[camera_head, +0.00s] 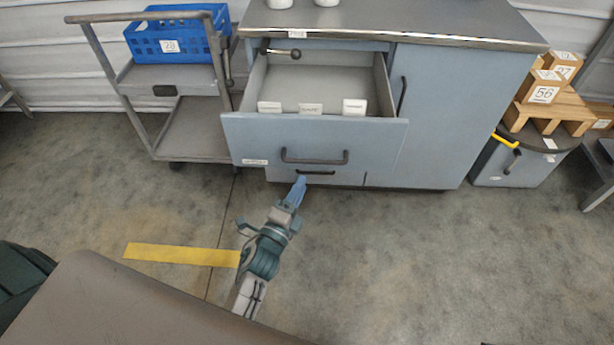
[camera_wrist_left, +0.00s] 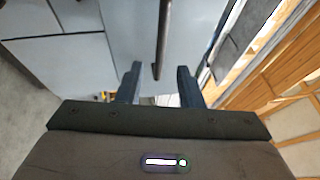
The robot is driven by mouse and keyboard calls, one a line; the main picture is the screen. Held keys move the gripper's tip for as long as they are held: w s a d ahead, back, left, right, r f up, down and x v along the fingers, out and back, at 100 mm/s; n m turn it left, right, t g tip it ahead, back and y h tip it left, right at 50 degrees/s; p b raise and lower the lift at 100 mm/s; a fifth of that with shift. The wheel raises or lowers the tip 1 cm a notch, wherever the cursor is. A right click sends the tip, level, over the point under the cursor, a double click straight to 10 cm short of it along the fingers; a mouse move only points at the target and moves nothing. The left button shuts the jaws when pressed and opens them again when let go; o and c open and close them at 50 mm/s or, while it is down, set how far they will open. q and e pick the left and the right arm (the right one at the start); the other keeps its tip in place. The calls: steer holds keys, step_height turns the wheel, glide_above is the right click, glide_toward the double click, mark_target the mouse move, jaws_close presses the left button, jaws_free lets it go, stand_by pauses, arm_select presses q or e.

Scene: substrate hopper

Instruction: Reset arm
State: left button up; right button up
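My left gripper (camera_head: 299,184) is in front of the blue-grey cabinet (camera_head: 440,120), just below the handle (camera_head: 314,160) of its pulled-out top drawer (camera_head: 365,142) in the head view. In the left wrist view my left gripper (camera_wrist_left: 160,76) has its two dark fingers apart. A dark bar (camera_wrist_left: 164,35), which looks like a drawer handle, shows between them. I see nothing gripped, and cannot tell whether a finger touches the bar. My right gripper is not in view.
A grey cart (camera_head: 190,130) with a blue crate (camera_head: 180,40) stands left of the cabinet. A grey bin (camera_head: 490,170) and wooden blocks (camera_head: 545,90) stand at right. Small white cards (camera_head: 311,108) stand in the open drawer. The floor (camera_head: 420,270) in front is clear, with a yellow strip (camera_head: 180,255).

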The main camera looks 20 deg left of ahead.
arm_select(q)
steer(key=shift+v, duration=0.95)
